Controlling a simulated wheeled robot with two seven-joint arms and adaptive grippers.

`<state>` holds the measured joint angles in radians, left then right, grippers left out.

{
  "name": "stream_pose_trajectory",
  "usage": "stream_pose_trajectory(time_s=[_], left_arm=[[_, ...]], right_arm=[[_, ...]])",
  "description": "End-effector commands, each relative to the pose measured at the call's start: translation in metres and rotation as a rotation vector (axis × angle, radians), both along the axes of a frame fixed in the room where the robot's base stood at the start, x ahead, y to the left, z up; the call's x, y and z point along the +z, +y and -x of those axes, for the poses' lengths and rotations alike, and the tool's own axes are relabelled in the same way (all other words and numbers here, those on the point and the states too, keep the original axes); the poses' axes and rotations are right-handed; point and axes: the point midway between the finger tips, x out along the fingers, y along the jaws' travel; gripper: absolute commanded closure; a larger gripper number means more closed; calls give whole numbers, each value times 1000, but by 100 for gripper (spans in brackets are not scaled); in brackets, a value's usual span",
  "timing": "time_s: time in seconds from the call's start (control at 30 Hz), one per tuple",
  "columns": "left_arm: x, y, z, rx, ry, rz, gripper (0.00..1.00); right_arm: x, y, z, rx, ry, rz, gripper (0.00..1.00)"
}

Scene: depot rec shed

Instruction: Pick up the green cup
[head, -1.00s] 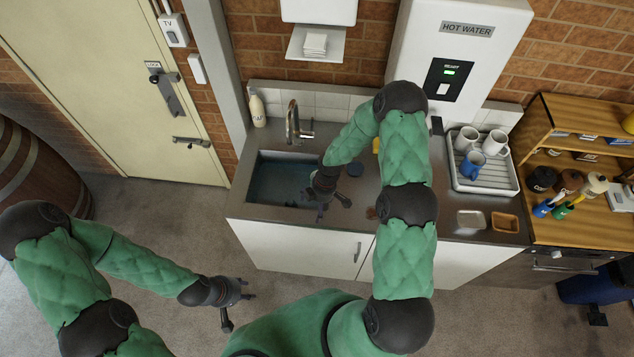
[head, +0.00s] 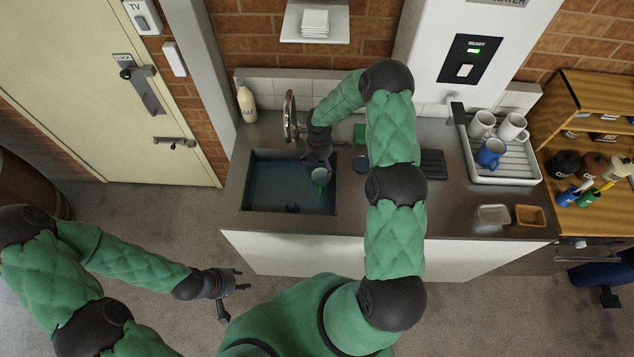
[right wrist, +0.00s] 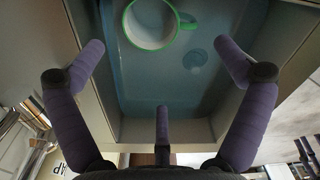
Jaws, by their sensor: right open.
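The green cup (head: 320,176) is in the sink, near its right side; it is white inside with a green rim and handle. In the right wrist view the cup (right wrist: 150,22) shows from above at the top of the picture, its handle pointing right. My right gripper (head: 318,160) is over the sink just behind the cup in the head view. In the right wrist view its purple fingers (right wrist: 160,75) are spread wide and empty, with the cup beyond them. My left gripper (head: 232,290) is low in front of the counter, its fingers apart, holding nothing visible.
The sink (head: 262,206) has bluish water and steep walls around the cup. The tap (head: 290,115) stands behind it, close to my right gripper. A drying rack (head: 527,177) with mugs, including a blue mug (head: 490,153), is at the right.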

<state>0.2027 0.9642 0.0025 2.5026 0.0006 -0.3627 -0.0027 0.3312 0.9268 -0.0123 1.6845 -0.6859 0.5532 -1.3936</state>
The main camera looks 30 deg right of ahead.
Motion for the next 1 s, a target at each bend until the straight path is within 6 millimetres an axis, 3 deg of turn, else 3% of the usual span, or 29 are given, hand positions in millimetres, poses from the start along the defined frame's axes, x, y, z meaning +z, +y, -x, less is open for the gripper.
stream_pose_trajectory(time_s=[0.43,0.77,1.0], left_arm=[[-4,0,0,0,1,0,60],[-2,0,0,0,0,0,60],[3,0,0,0,0,0,60]], right_arm=[[-51,0,1,-1,2,0,0],[-69,-1,-1,-2,0,0,0],[-94,-4,-5,-1,1,0,0]])
